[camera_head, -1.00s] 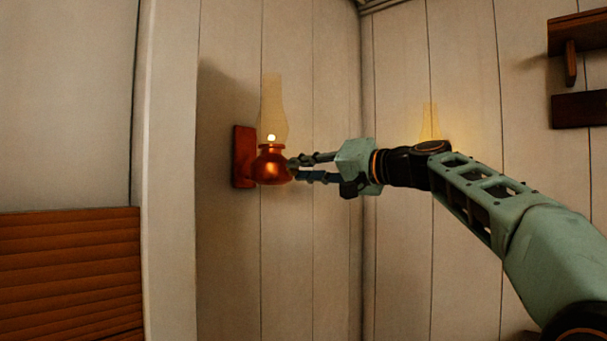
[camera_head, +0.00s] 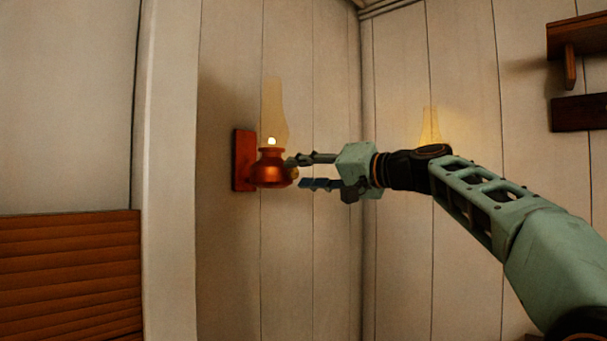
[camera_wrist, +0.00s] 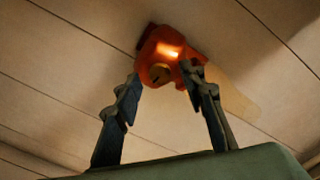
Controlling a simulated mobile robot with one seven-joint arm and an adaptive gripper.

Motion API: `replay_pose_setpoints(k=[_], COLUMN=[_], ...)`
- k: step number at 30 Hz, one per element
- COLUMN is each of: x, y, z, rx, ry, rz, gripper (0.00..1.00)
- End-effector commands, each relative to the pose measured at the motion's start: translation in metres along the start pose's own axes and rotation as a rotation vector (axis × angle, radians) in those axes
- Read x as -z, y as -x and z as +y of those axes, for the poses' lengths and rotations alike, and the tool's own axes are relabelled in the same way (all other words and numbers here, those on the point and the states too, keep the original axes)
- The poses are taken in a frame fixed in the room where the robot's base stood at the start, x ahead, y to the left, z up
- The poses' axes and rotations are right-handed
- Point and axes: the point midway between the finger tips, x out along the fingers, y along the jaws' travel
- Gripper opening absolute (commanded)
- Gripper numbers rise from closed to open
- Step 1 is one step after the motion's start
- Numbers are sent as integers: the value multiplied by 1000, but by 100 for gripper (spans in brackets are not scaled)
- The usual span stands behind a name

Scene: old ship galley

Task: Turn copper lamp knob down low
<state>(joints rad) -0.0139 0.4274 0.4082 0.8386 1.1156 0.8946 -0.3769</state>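The copper lamp (camera_head: 270,172) hangs on a red-brown wooden wall plate (camera_head: 244,160). A small bright flame (camera_head: 271,141) shows at the base of its tall glass chimney (camera_head: 274,105). A round brassy knob (camera_head: 294,173) is on the lamp's right side. In the wrist view the knob (camera_wrist: 160,73) faces me on the copper body (camera_wrist: 152,52). My gripper (camera_head: 297,172) reaches in from the right, its fingers open on either side of the knob. In the wrist view the fingertips (camera_wrist: 160,79) stand apart; the right one overlaps the copper body, so contact is unclear.
A second glowing glass chimney (camera_head: 430,125) shows behind my arm; its body is hidden. Wooden shelves (camera_head: 578,34) are on the right wall. A brown slatted panel (camera_head: 70,270) stands at lower left. The wall below the lamp is clear.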

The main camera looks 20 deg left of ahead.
Motion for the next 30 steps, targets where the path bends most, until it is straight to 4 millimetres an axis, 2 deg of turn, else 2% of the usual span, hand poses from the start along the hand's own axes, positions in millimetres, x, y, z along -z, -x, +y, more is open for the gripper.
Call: replay_pose_setpoints(k=[5, 15, 21, 30], x=[2, 1, 0, 0], y=[17, 78, 107, 119], z=[1, 1, 0, 0], rx=[-4, -5, -3, 0], ry=[0, 0, 0, 0], rz=[3, 3, 1, -1], gripper=[37, 37, 37, 37])
